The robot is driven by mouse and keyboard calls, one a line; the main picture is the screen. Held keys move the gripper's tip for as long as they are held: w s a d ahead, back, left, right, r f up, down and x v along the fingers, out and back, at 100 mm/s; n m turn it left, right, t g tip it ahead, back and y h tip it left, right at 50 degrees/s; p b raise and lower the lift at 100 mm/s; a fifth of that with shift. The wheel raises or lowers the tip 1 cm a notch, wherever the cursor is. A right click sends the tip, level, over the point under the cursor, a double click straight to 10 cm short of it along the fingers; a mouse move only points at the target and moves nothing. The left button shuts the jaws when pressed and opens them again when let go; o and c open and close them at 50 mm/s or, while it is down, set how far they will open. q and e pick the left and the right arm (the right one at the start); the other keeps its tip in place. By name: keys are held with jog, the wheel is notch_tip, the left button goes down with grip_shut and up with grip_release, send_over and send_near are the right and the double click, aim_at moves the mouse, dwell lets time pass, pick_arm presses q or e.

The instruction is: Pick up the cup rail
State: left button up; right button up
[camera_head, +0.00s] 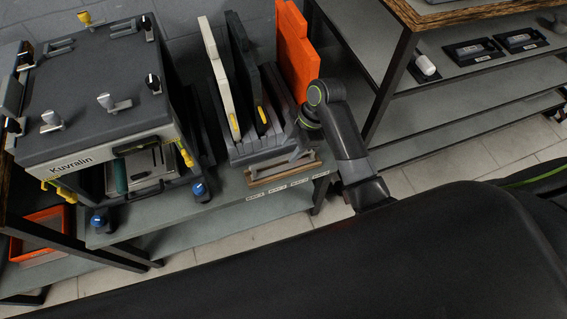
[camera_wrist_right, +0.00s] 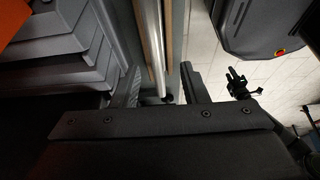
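The cup rail (camera_head: 284,170), a narrow piece with light wood strips and grey metal, lies along the front edge of the grey shelf, before the slotted rack. In the right wrist view the cup rail (camera_wrist_right: 155,45) runs lengthwise up the picture, its near end between the fingers. My right gripper (camera_wrist_right: 160,88) is open, one finger on each side of the rail; whether either touches it I cannot tell. In the head view my right arm reaches down to the rack's right side and its fingers are hard to make out.
The grey rack (camera_head: 262,145) holds white, black and orange panels (camera_head: 297,50) close behind the rail. The Kuvralin machine (camera_head: 95,110) stands left on the shelf (camera_head: 240,190). Another shelf unit (camera_head: 480,90) stands right. Tiled floor (camera_head: 245,240) shows in front.

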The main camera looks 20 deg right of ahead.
aim_at(284, 157)
jog(key=x, duration=0.2)
jog(key=b+x, duration=0.1)
jog(key=x, duration=0.1)
jog(key=shift+w, duration=0.25)
jog(key=shift+a+f, duration=0.3)
jog(key=shift+f, duration=0.35)
pick_arm(q)
jog(key=shift+w+d+r, duration=0.2)
jog(key=shift+w+r, duration=0.05)
jog(key=shift+w, duration=0.25)
jog(key=shift+w+d+r, duration=0.15)
jog(key=shift+w+r, duration=0.1)
jog(key=shift+w, duration=0.25)
pick_arm(e)
grip_shut()
